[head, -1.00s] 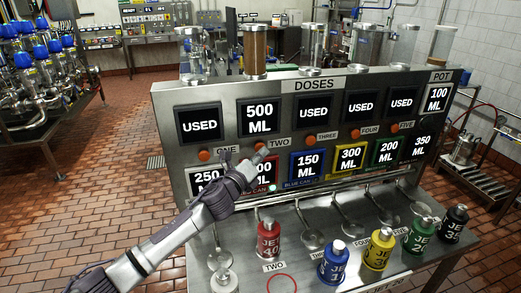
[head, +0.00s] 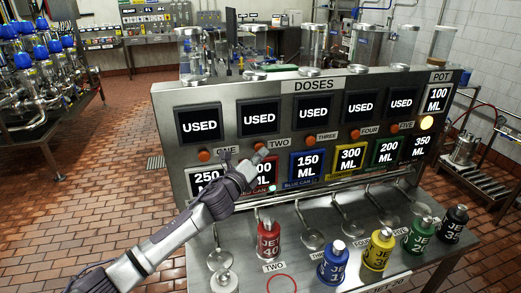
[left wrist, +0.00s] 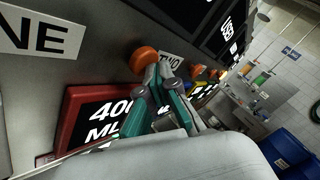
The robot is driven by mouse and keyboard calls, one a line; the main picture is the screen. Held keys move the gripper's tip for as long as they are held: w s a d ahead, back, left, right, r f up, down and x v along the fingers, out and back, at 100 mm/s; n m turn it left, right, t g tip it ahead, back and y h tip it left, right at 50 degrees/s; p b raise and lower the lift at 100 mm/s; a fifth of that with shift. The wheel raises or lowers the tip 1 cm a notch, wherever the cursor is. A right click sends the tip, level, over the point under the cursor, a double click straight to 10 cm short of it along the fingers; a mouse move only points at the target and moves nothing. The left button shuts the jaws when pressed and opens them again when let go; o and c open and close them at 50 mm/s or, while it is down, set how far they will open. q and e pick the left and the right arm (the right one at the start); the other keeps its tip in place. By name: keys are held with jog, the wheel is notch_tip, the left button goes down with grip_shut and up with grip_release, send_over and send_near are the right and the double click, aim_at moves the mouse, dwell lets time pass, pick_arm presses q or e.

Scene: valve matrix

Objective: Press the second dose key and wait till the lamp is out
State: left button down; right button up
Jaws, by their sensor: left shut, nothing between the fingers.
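The second dose key is an orange knob left of the TWO label (head: 278,143), mostly covered by my left gripper in the head view. It shows clearly in the left wrist view (left wrist: 143,58). My left gripper (head: 260,152) is shut and empty, with its fingertips at this key; I cannot tell whether they touch it. The display above the key (head: 260,117) reads USED. A round lamp (head: 426,122) under the POT display glows yellow. My right gripper is not in view.
The steel DOSES panel (head: 316,86) carries more orange keys to the right, and all its dose displays read USED. Coloured cans, such as the red one (head: 268,240), stand on the ledge below. Glass tubes stand on top.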

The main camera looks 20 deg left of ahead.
pick_arm(q)
jog(key=shift+s+d, duration=0.35)
jog(key=shift+s, duration=0.25)
jog(key=s+d, duration=0.1)
jog(key=s, duration=0.1)
jog(key=s+d+p, duration=0.1)
jog(key=s, duration=0.1)
jog(key=shift+d, duration=0.4)
jog(key=shift+s+f, duration=0.1)
dwell(0.5)
